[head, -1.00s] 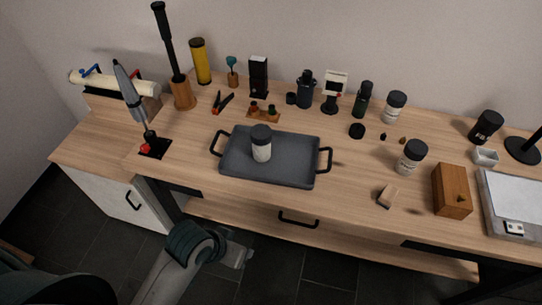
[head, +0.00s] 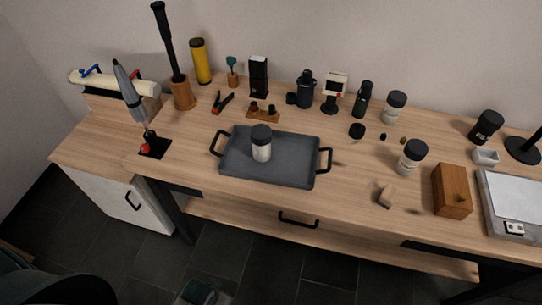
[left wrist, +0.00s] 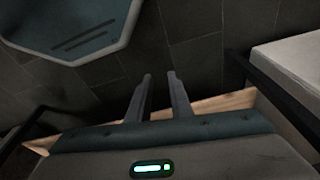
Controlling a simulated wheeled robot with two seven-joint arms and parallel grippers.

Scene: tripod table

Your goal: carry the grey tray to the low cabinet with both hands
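The grey tray (head: 240,165) lies flat on the wooden table, with a black handle at each short end. A jar with a black lid and a pale body (head: 261,150) stands on it, left of its middle. The low cabinet (head: 110,197), with a white front and a black handle, stands at the table's left end. My left gripper (left wrist: 159,76) shows in the left wrist view with two fingers apart and nothing between them, away from the tray. Only a bit of my left arm shows at the head view's bottom edge. My right gripper is out of view.
A tool stand with a red part (head: 154,146) is left of the tray. Bottles, jars and small tools line the back. A wooden box (head: 452,191) and a scale (head: 512,203) are at the right. The table's front edge below the tray is clear.

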